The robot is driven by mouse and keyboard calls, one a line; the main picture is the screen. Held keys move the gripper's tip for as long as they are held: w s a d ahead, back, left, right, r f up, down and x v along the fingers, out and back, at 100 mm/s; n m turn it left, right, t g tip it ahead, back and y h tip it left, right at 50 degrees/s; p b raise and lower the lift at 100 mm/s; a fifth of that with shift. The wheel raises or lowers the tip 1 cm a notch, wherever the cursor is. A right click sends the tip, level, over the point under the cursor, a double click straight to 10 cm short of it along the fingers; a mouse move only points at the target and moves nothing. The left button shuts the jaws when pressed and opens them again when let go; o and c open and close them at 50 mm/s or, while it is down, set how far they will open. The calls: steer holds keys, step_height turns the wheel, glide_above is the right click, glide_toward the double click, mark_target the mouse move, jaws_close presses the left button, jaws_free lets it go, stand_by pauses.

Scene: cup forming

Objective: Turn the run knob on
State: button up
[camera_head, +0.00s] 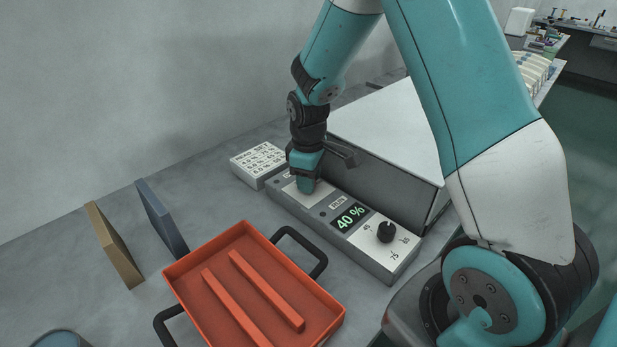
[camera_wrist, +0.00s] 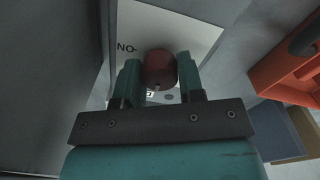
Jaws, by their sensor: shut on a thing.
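The run knob (camera_wrist: 158,68) is a dark red round knob on a pale plate (camera_wrist: 165,25) in the wrist view. My gripper (camera_wrist: 159,78) is shut on it, one teal finger on each side. A label reading "NO-" in this view, likely ON upside down, is left of the knob. Another label below the knob is mostly hidden. A small pale mark shows at the knob's lower edge; I cannot tell surely where it points. In the head view my gripper (camera_head: 306,185) reaches down onto the far left part of the control panel (camera_head: 290,207) and hides the knob.
The panel has a "40 %" display (camera_head: 350,217) and a black dial (camera_head: 386,232). A grey box (camera_head: 385,165) stands behind it. An orange tray (camera_head: 220,255) with black handles lies in front. A white label block (camera_head: 258,160) and two upright boards (camera_head: 162,218) stand left.

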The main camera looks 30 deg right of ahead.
steer(key=shift+m, duration=0.3)
steer(key=m+p, duration=0.1)
steer(key=m, duration=0.3)
steer(key=shift+r+p, duration=0.1)
steer(key=shift+p, duration=0.2)
steer(key=m+p, duration=0.1)
steer(key=m, duration=0.3)
steer(key=shift+m, duration=0.3)
steer(key=m+p, duration=0.1)
steer(key=m, duration=0.3)
steer(key=shift+w+m, duration=0.1)
steer(key=shift+m, duration=2.1)
steer(key=o, duration=0.9)
step_height(320, 180, up, 17)
steer(key=shift+w+a+r, duration=0.1)
steer(key=shift+a+r, duration=0.05)
